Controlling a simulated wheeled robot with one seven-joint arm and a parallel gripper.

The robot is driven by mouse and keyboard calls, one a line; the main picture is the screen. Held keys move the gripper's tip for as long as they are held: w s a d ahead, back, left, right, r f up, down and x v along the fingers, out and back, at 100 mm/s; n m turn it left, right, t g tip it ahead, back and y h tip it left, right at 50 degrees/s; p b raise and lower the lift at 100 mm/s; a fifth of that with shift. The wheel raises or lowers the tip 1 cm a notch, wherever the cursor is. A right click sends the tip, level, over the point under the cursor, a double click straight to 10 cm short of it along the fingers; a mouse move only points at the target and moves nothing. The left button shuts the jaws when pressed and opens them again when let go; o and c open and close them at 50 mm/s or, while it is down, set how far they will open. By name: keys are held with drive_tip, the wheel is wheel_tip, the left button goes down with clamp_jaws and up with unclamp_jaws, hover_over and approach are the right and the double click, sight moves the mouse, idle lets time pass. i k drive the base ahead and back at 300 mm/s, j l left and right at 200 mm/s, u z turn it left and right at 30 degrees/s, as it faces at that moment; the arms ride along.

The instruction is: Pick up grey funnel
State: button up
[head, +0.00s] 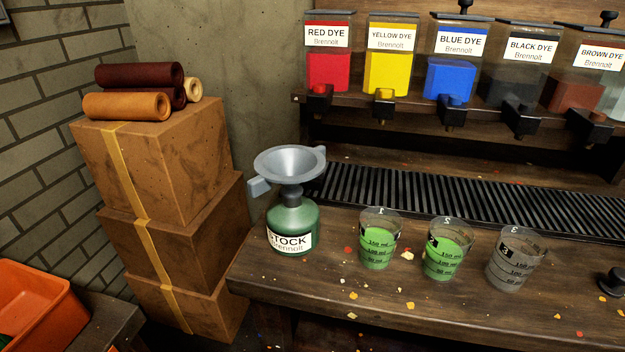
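The grey funnel (290,164) sits upright in the neck of a green bottle (293,222) labelled STOCK, at the left end of the wooden bench. Its wide bowl faces up, and a flat grey tab (260,187) sticks out at its left side. Its lower spout is hidden in the bottle's dark neck. My gripper is not in view.
Measuring cups stand right of the bottle: two hold green liquid (376,250) (447,258) and one looks empty (512,262). Dye dispensers (387,70) line a shelf behind a ribbed drip grate (430,197). Stacked boxes (165,190) with leather rolls (138,78) stand left.

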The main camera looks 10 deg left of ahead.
sight(289, 165)
drive_tip(key=i+l, duration=0.15)
drive_tip(key=l, duration=0.3)
drive_tip(key=i+l+u, duration=0.1)
drive_tip(key=l, duration=0.35)
drive_tip(key=i+l, duration=0.15)
drive_tip(key=l, duration=0.3)
